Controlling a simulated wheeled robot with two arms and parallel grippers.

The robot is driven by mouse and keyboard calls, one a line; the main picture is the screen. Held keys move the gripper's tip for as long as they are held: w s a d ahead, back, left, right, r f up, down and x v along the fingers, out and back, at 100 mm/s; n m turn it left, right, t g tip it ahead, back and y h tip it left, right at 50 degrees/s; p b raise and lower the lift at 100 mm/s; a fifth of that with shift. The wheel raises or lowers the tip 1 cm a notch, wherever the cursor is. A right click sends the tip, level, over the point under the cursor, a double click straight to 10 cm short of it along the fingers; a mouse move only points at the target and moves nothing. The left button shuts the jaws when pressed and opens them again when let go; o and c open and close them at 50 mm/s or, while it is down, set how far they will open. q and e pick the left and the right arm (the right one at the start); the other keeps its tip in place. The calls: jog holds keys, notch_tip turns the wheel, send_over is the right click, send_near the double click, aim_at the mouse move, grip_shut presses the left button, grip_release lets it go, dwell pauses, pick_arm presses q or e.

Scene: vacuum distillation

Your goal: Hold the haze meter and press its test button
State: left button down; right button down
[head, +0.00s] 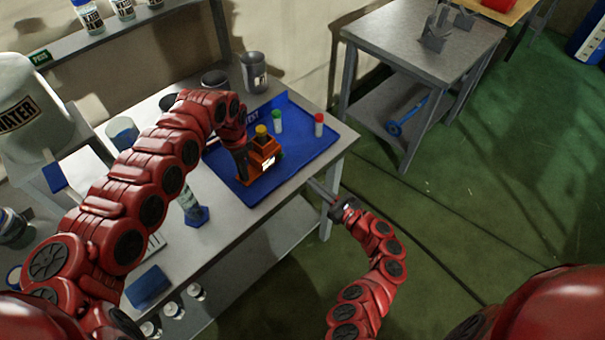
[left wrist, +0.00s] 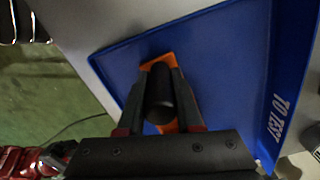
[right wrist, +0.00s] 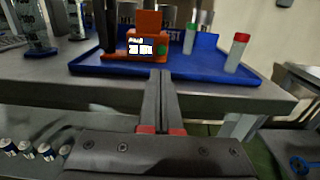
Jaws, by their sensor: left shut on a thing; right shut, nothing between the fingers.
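The orange haze meter (head: 264,164) stands on the blue tray, and its lit screen shows in the right wrist view (right wrist: 141,47). A green round button (right wrist: 163,49) sits on its face beside the screen. My left gripper (head: 243,162) is shut on the meter's black cylindrical part (left wrist: 159,92), at the meter's left side in the head view. My right gripper (head: 314,185) is shut and empty, just off the tray's front right edge. In the right wrist view its tips (right wrist: 160,75) are below and in front of the meter, apart from it.
The blue tray (head: 225,170) also holds a green-capped vial (head: 277,122) and a red-capped vial (head: 319,125). A yellow cap (head: 261,130) shows at the meter's top. Metal cups (head: 253,72) stand behind the tray.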

jog(key=shift+v, duration=1.05)
pick_arm(q)
jog(key=c, duration=0.5)
grip_release()
jog(key=shift+r, duration=0.1)
notch_tip(320, 180, up, 12)
jog(key=shift+f, duration=0.1)
